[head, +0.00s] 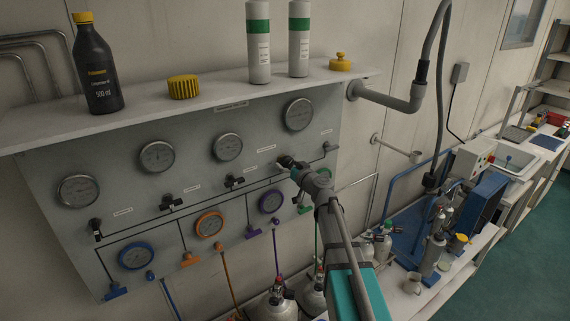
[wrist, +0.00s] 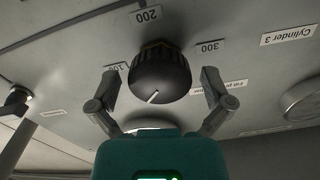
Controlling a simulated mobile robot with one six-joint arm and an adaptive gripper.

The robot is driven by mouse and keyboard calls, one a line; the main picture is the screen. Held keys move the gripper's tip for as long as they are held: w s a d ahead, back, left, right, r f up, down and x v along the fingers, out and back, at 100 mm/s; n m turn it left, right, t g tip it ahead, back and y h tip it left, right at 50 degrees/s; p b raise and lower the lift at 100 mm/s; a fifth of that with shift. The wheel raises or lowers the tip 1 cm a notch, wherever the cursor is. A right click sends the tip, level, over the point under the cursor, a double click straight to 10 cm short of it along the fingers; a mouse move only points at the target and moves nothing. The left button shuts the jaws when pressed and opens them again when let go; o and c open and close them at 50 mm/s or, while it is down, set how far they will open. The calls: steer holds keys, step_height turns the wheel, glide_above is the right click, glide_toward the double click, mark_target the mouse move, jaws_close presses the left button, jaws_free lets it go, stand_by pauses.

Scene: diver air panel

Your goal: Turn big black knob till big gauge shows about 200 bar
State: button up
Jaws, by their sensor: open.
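The big black knob (wrist: 160,72) is on the grey panel in the wrist view, with a short white line on its face. Labels 100, 200 and 300 stand around it; 200 is at the top of that picture. My gripper (wrist: 161,88) is open, with one finger on each side of the knob and visible gaps between. In the head view my gripper (head: 292,166) is at the panel and largely hides the knob. The big gauge (head: 298,114) is the upper right dial above it; its reading is too small to tell.
The panel (head: 120,195) holds several other gauges, small black valves and coloured handles. A shelf (head: 215,90) above carries a dark bottle (head: 95,68), white cylinders and yellow caps. Gas bottles (head: 277,303) stand below, and a grey pipe (head: 390,98) juts out at right.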

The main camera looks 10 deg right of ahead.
steer(key=shift+w+a, duration=0.3)
steer(key=shift+w, duration=0.35)
steer(key=c, duration=1)
